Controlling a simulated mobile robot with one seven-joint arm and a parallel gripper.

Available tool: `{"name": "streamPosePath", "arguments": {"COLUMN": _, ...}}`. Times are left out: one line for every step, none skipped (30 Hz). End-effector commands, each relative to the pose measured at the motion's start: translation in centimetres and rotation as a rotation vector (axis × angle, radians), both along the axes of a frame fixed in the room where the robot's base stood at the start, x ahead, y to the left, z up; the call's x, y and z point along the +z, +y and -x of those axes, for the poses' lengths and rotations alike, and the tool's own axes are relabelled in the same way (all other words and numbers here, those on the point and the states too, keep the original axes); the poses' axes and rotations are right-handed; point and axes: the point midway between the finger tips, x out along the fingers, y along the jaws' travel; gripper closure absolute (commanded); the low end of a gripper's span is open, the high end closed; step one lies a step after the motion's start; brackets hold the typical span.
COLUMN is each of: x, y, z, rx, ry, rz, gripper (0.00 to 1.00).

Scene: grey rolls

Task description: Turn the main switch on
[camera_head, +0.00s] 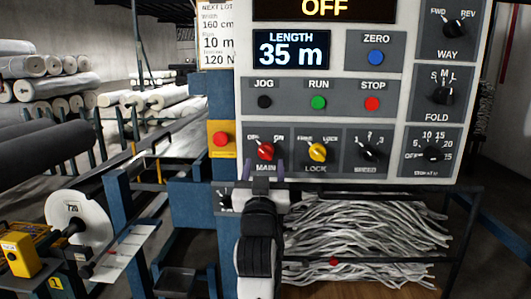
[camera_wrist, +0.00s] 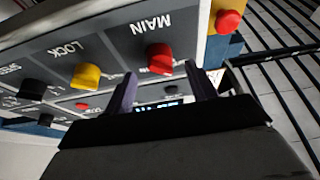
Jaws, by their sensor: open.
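The main switch is a red rotary knob (camera_head: 266,151) with OFF at its upper left and ON at its upper right, above the word MAIN. Its pale pointer seems to lean toward OFF, though it is small. My gripper (camera_head: 265,172) is open just below and in front of the knob, one purple finger to each side. In the wrist view, which shows the panel upside down, the red knob (camera_wrist: 159,58) appears between the spread fingertips (camera_wrist: 160,74). I see no contact. The large display (camera_head: 325,8) at the top reads OFF.
The yellow LOCK knob (camera_head: 317,152) is close on the right, then the black SPEED knob (camera_head: 368,153). JOG, RUN and STOP (camera_head: 372,103) buttons sit above. A red button on a yellow box (camera_head: 221,140) is close left. Pale strands (camera_head: 365,235) lie below the panel.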

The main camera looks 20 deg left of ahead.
Motion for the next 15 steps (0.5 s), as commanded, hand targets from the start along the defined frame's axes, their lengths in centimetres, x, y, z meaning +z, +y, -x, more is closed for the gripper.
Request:
{"name": "streamPosePath", "arguments": {"x": 0.6, "y": 0.2, "z": -0.8, "rx": 0.000, "ry": 0.000, "rz": 0.000, "gripper": 0.44}}
{"name": "streamPosePath", "arguments": {"x": 0.8, "y": 0.3, "z": -1.2, "rx": 0.000, "ry": 0.001, "rz": 0.000, "gripper": 0.44}}
{"name": "streamPosePath", "arguments": {"x": 0.9, "y": 0.5, "z": -1.7, "rx": 0.000, "ry": 0.001, "rz": 0.000, "gripper": 0.44}}
{"name": "streamPosePath", "arguments": {"x": 1.1, "y": 0.6, "z": -2.0, "rx": 0.000, "ry": 0.000, "rz": 0.000, "gripper": 0.44}}
{"name": "streamPosePath", "arguments": {"x": 1.2, "y": 0.6, "z": -2.3, "rx": 0.000, "ry": 0.000, "rz": 0.000, "gripper": 0.44}}
{"name": "streamPosePath", "arguments": {"x": 1.3, "y": 0.7, "z": -2.6, "rx": -0.001, "ry": 0.000, "rz": 0.000, "gripper": 0.44}}
{"name": "streamPosePath", "arguments": {"x": 1.3, "y": 0.8, "z": -2.8, "rx": -0.001, "ry": 0.000, "rz": 0.000, "gripper": 0.44}}
{"name": "streamPosePath", "arguments": {"x": 1.4, "y": 0.8, "z": -3.0, "rx": -0.001, "ry": 0.000, "rz": 0.000, "gripper": 0.44}}
{"name": "streamPosePath", "arguments": {"x": 1.4, "y": 0.9, "z": -3.1, "rx": -0.001, "ry": 0.000, "rz": 0.000, "gripper": 0.44}}
{"name": "streamPosePath", "arguments": {"x": 1.4, "y": 0.9, "z": -3.2, "rx": -0.001, "ry": 0.000, "rz": 0.000, "gripper": 0.44}}
{"name": "streamPosePath", "arguments": {"x": 1.4, "y": 0.9, "z": -3.3, "rx": 0.000, "ry": -0.001, "rz": 0.000, "gripper": 0.44}}
{"name": "streamPosePath", "arguments": {"x": 1.4, "y": 0.9, "z": -3.3, "rx": -0.001, "ry": -0.001, "rz": -0.001, "gripper": 0.44}}
{"name": "streamPosePath", "arguments": {"x": 1.4, "y": 0.9, "z": -3.3, "rx": 0.000, "ry": -0.001, "rz": 0.000, "gripper": 0.44}}
{"name": "streamPosePath", "arguments": {"x": 1.4, "y": 0.9, "z": -3.3, "rx": -0.001, "ry": -0.001, "rz": -0.001, "gripper": 0.44}}
{"name": "streamPosePath", "arguments": {"x": 1.4, "y": 0.9, "z": -3.3, "rx": -0.001, "ry": -0.001, "rz": -0.001, "gripper": 0.44}}
